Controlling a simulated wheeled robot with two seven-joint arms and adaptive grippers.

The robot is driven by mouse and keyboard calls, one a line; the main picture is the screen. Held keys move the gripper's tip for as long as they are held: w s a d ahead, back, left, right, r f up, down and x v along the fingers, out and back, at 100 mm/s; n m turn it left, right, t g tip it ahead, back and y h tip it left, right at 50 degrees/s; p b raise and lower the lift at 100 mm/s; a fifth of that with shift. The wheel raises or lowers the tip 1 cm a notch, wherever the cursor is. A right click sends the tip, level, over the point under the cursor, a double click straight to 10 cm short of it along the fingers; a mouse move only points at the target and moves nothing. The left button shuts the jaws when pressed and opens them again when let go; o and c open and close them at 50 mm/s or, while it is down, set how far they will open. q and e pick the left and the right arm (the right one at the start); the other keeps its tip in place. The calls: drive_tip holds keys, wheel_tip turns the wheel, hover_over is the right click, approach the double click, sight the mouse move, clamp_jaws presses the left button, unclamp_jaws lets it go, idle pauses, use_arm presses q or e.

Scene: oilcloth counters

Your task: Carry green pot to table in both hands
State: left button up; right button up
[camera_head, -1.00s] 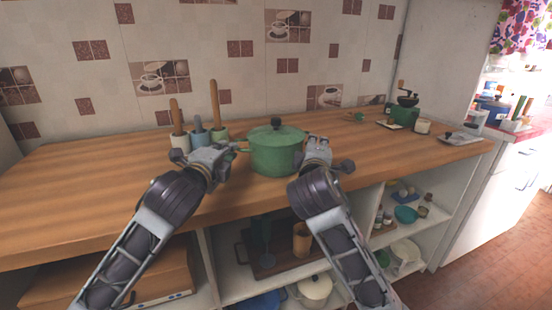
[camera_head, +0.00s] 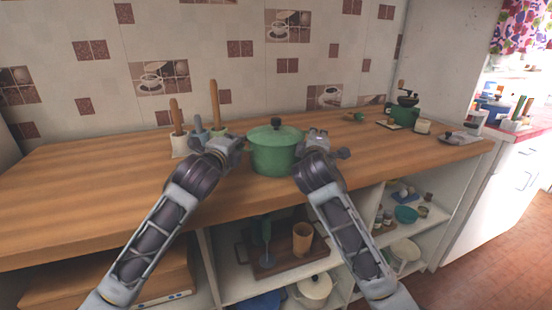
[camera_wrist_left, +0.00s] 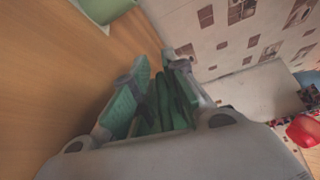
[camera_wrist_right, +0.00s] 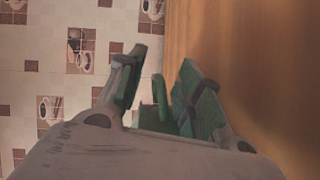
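The green pot (camera_head: 274,152), with its lid on and a dark knob on top, stands upright on the wooden counter (camera_head: 90,190). My left gripper (camera_head: 236,148) is close against the pot's left side and hides its left handle. My right gripper (camera_head: 313,137) is by the pot's right side and hides the right handle. In the left wrist view the left gripper's fingers (camera_wrist_left: 158,68) are apart, with green surfaces between them. In the right wrist view the right gripper's fingers (camera_wrist_right: 162,68) are also apart. I cannot tell whether either handle lies between the fingers.
Several utensil holders (camera_head: 180,146) stand just left of the pot, close to my left gripper. A green coffee grinder (camera_head: 404,112) and small items sit at the back right. Open shelves (camera_head: 265,285) lie below. A red-topped counter (camera_head: 535,128) is at the far right. The left of the counter is bare.

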clamp_jaws()
drive_tip(key=shift+r, duration=0.2)
idle(0.5)
